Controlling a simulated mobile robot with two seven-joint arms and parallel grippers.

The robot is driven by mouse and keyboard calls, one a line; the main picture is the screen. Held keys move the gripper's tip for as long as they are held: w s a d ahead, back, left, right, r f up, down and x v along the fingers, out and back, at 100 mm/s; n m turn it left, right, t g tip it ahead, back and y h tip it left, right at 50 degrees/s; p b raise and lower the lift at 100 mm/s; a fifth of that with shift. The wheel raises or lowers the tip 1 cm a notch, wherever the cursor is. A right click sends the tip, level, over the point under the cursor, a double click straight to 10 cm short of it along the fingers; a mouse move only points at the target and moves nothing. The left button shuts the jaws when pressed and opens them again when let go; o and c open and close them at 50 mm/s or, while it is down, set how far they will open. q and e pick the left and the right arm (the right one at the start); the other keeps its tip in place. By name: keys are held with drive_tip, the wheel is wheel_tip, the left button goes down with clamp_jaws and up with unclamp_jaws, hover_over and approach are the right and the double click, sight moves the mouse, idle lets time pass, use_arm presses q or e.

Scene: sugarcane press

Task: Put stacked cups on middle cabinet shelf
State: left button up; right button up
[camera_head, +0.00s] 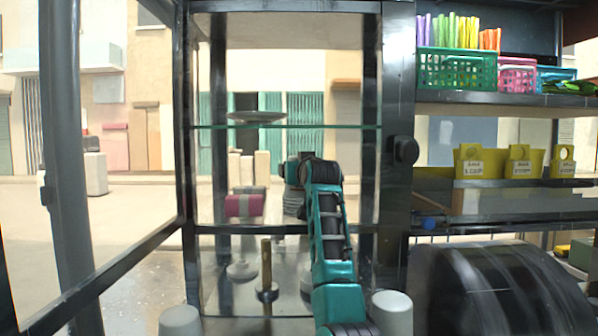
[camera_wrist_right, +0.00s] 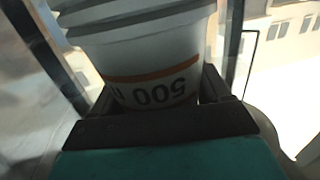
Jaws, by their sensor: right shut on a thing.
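The stacked cups (camera_wrist_right: 150,50) are white with an orange band and a "500" mark, which reads upside down in the right wrist view. My right gripper (camera_wrist_right: 158,105) is shut on them, with a finger on each side. In the head view my right arm reaches up into the open cabinet (camera_head: 188,170). A pale ribbed stack (camera_head: 293,204), partly hidden by the arm, shows beside my right wrist (camera_head: 305,172), between the upper glass shelf (camera_head: 340,127) and the shelf below it (camera_head: 220,229). I cannot tell whether the cups touch a shelf. My left gripper is not in view.
A pink roll (camera_head: 244,205) is left of the arm inside the cabinet. A dish (camera_head: 257,117) sits on the upper glass shelf. A wooden-handled tool (camera_head: 266,270) stands lower down. The dark cabinet post (camera_head: 397,120) is close on the right.

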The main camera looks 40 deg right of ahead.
drive_tip(key=o, duration=1.2)
drive_tip(key=shift+f, duration=0.1)
drive_tip(key=shift+c, duration=0.2)
drive_tip(key=b+v, duration=0.1)
drive_tip(key=v, duration=1.1)
